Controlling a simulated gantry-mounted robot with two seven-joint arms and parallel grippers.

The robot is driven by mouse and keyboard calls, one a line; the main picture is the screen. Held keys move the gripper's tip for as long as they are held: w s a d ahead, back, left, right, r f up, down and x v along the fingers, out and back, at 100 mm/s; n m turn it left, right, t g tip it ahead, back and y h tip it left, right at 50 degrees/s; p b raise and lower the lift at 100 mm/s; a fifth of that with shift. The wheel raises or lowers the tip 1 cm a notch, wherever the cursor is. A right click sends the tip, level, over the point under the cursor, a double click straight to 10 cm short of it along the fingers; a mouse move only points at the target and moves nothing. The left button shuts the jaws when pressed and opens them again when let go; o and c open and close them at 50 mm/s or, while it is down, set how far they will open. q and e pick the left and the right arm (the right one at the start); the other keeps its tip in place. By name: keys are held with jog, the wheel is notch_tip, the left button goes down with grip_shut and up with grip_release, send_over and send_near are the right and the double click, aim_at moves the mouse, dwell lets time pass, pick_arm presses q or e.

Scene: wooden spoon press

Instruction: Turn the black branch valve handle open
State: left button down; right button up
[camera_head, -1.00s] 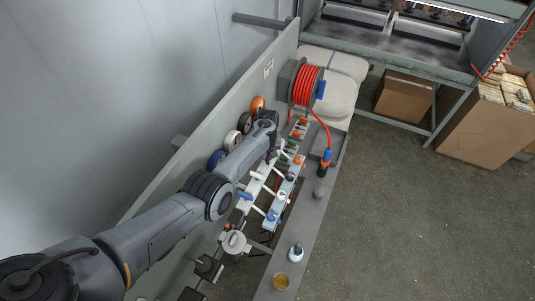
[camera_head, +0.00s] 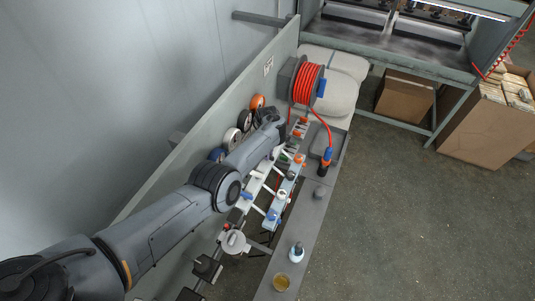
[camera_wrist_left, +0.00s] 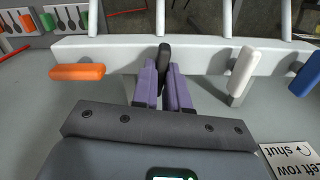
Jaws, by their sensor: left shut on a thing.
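The black branch valve handle (camera_wrist_left: 164,54) shows in the left wrist view, in front of the white manifold bar (camera_wrist_left: 120,52). It points across the bar, and its lower part is hidden between my fingers. My left gripper (camera_wrist_left: 164,82), with purple fingers, is shut on this handle. In the head view my left arm reaches over the valve rows, and its wrist hides the black handle. My right gripper is not in view.
In the wrist view an orange handle (camera_wrist_left: 77,72) lies along the bar at left. A white handle (camera_wrist_left: 242,72) and a blue handle (camera_wrist_left: 308,74) are at right, above a label (camera_wrist_left: 290,160). A red hose reel (camera_head: 307,84) stands beyond the valves.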

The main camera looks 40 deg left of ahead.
pick_arm(q)
jog(key=shift+n+b, duration=0.3)
jog(key=shift+n, duration=0.7)
jog(key=c, duration=1.1)
grip_release()
jog(key=shift+c, duration=0.2)
jog(key=shift+r, duration=0.1)
notch_tip(320, 180, up, 11)
jog(key=p, duration=0.3)
jog(key=shift+f, duration=0.2)
